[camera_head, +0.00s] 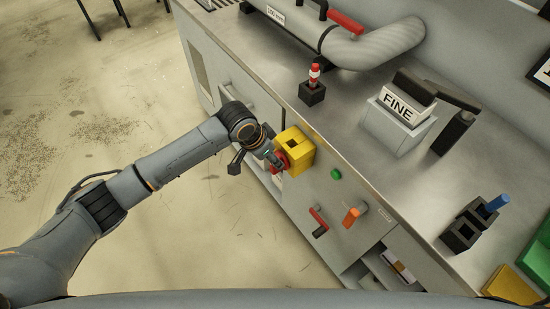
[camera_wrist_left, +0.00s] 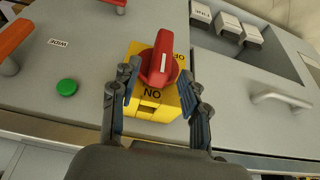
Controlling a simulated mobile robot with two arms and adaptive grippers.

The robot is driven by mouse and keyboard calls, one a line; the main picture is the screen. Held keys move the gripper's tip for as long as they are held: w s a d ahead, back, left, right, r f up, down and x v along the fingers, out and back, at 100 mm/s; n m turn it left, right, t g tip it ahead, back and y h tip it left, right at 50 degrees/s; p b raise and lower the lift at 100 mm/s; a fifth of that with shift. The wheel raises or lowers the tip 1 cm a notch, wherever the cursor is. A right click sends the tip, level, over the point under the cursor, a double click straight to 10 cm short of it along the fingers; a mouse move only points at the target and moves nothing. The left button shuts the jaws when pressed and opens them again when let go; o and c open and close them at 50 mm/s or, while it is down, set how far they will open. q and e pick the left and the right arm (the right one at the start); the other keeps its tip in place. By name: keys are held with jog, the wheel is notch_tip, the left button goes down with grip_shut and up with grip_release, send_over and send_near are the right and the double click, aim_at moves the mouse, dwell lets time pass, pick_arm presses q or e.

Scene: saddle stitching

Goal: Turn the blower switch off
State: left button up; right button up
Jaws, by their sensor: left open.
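The blower switch is a red rotary knob (camera_wrist_left: 159,60) on a yellow box (camera_wrist_left: 150,108) fixed to the bench front. In the left wrist view, an ON label (camera_wrist_left: 152,93) and a partly visible OFF label (camera_wrist_left: 180,58) show on the yellow face. The knob's long grip lies roughly upright in that view, one end towards ON. In the head view, the knob (camera_head: 281,163) is partly hidden by my left gripper (camera_head: 272,157). My left gripper (camera_wrist_left: 158,77) is open, one finger on each side of the knob; I cannot tell whether they touch it. My right gripper is not in view.
A green button (camera_head: 336,174), a red handle (camera_head: 318,217) and an orange handle (camera_head: 352,217) are on the same front. An open drawer (camera_head: 392,268) is below. The bench top holds a FINE block (camera_head: 400,104) and a large pipe (camera_head: 380,45).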

pick_arm(q)
jog(key=shift+x, duration=1.65)
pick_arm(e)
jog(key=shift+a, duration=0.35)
pick_arm(q)
grip_shut()
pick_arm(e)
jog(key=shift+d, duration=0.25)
